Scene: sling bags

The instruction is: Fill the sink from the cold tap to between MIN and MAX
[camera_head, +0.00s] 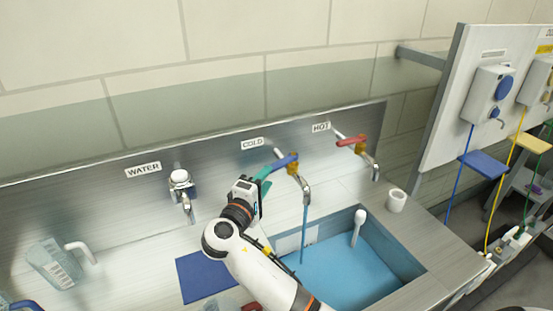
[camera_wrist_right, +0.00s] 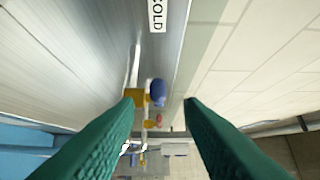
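The cold tap (camera_head: 304,189) sits under the COLD label (camera_head: 252,143), and its blue lever (camera_head: 285,162) points left. A stream of water (camera_head: 304,230) runs from its spout into the sink (camera_head: 408,262). Blue water (camera_head: 345,275) covers the sink's floor. A pale marked plate (camera_head: 297,241) is on the sink's inner wall, but its marks are too small to read. My right gripper (camera_head: 264,180) is at the lever's left end. In the right wrist view its green fingers (camera_wrist_right: 158,104) are apart, with the blue lever (camera_wrist_right: 157,92) showing between them. My left gripper is not in view.
The hot tap (camera_head: 368,158) with a red lever is right of the cold tap. The WATER tap (camera_head: 182,190) is to the left. A white cup (camera_head: 396,200) stands on the right rim.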

